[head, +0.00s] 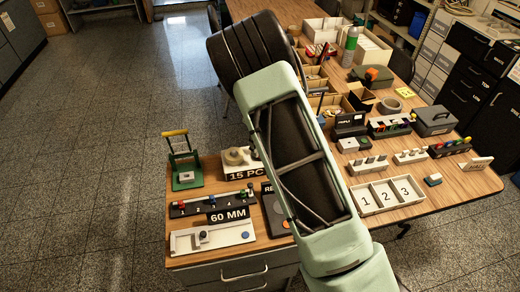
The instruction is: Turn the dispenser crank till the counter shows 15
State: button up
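A sign reading "15 PC" (245,172) stands on the near left part of the wooden table. Just behind it is a pale round, roll-like object (235,156), partly hidden by my arm; I cannot tell whether it is the dispenser. I cannot make out a crank or a counter display. My green and black arm crosses the middle of the head view and covers part of the table. My gripper is not visible.
A green stand with a yellow handle (175,133) is at the table's left edge. Near it are a black knob strip (190,210), a "60 MM" sign (229,215) and a white slide (235,237). A numbered tray (361,202) lies right of my arm. Boxes crowd the back.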

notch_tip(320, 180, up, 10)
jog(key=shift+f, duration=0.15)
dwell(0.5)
